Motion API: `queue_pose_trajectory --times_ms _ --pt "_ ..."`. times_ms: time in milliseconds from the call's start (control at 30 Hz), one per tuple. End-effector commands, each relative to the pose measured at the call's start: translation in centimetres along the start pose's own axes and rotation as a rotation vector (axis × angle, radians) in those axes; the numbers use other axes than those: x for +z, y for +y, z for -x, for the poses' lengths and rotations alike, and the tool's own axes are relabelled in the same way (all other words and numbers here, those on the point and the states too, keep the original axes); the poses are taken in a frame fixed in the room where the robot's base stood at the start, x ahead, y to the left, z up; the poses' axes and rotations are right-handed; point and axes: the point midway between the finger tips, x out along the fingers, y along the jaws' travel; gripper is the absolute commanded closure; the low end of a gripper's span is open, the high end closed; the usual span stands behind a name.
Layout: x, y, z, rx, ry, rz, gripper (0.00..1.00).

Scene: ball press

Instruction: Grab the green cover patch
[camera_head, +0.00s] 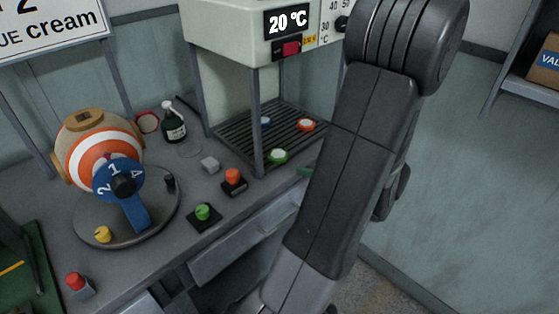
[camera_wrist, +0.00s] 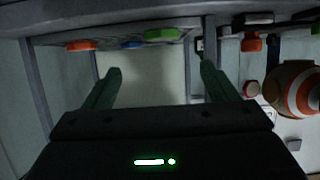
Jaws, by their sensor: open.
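The green cover patch (camera_head: 278,156) is a round green disc with a pale centre. It lies on the front edge of the dark slatted rack under the temperature box. In the wrist view, which looks upside down, the green patch (camera_wrist: 162,34) shows edge-on near the top. My gripper (camera_wrist: 160,72) is open and empty, its two dark green fingers spread apart. The patch appears beyond the fingertips, between their directions and not touching them. In the head view my arm hides most of the gripper.
An orange patch (camera_head: 306,125) and a blue patch (camera_head: 265,121) lie on the same rack (camera_head: 240,128). Grey posts (camera_head: 257,125) stand at the rack's corners. Left are an orange button (camera_head: 232,176), a green knob (camera_head: 203,211), a bottle (camera_head: 173,125) and a striped ball (camera_head: 95,150).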

Motion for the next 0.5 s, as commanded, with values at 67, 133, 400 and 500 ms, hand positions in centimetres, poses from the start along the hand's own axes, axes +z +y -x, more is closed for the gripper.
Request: queue_pose_trajectory --times_ms 67,133,400,500 --pt "0.0 0.0 -0.6 -0.002 -0.003 0.001 0.2" --pt "0.0 -0.1 -1.4 -0.004 -0.001 0.001 0.2" --pt "0.0 -0.1 -5.4 -0.005 -0.002 0.001 0.2" --pt "0.0 -0.1 -6.8 -0.005 -0.001 0.001 0.2"
